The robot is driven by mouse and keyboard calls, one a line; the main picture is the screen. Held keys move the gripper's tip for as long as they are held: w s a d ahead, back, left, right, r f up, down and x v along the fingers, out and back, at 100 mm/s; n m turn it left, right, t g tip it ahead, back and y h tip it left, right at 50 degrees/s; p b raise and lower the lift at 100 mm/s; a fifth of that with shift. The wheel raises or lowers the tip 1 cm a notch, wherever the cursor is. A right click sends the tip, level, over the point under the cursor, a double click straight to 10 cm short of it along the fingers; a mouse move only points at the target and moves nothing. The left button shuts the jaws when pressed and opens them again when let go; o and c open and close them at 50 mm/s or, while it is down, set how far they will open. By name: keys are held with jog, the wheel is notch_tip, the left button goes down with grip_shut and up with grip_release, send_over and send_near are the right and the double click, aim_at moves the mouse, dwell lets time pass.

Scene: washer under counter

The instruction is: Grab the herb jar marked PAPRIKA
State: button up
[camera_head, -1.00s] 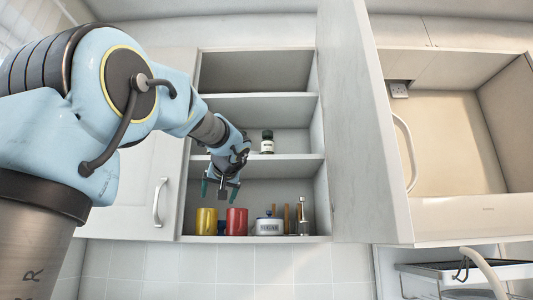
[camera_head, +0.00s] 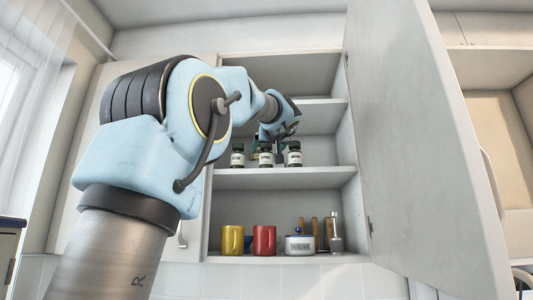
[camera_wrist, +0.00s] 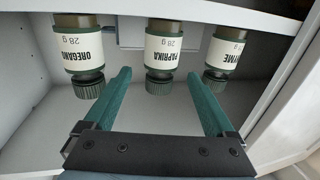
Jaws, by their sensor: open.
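The PAPRIKA jar (camera_wrist: 164,50) is in the middle of a row of three in the wrist view, upside down in the picture, with a dark green cap and white label. It is the middle jar (camera_head: 266,156) on the middle shelf in the head view. OREGANO (camera_wrist: 78,50) is to its left and a jar ending in "YME" (camera_wrist: 225,50) to its right in the wrist view. My gripper (camera_wrist: 159,75) is open and empty, its green fingers pointing toward the PAPRIKA jar, one tip to each side of it. Contact cannot be told. The gripper (camera_head: 277,140) partly hides the jars' tops in the head view.
The shelf (camera_head: 285,178) carries the jars close together. Below stand a yellow mug (camera_head: 232,240), a red mug (camera_head: 264,240), a sugar pot (camera_head: 299,244) and utensils. The open cabinet door (camera_head: 420,140) stands at the right. The upper shelves look empty.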

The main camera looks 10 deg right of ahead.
aim_at(267, 150)
jog(key=w+p, duration=0.2)
jog(key=w, duration=0.1)
jog(key=shift+w+r+p, duration=0.15)
jog(key=shift+w+p, duration=0.05)
jog(key=shift+p, duration=0.15)
jog(key=shift+w+f, duration=0.25)
jog(key=shift+w, duration=0.3)
grip_shut()
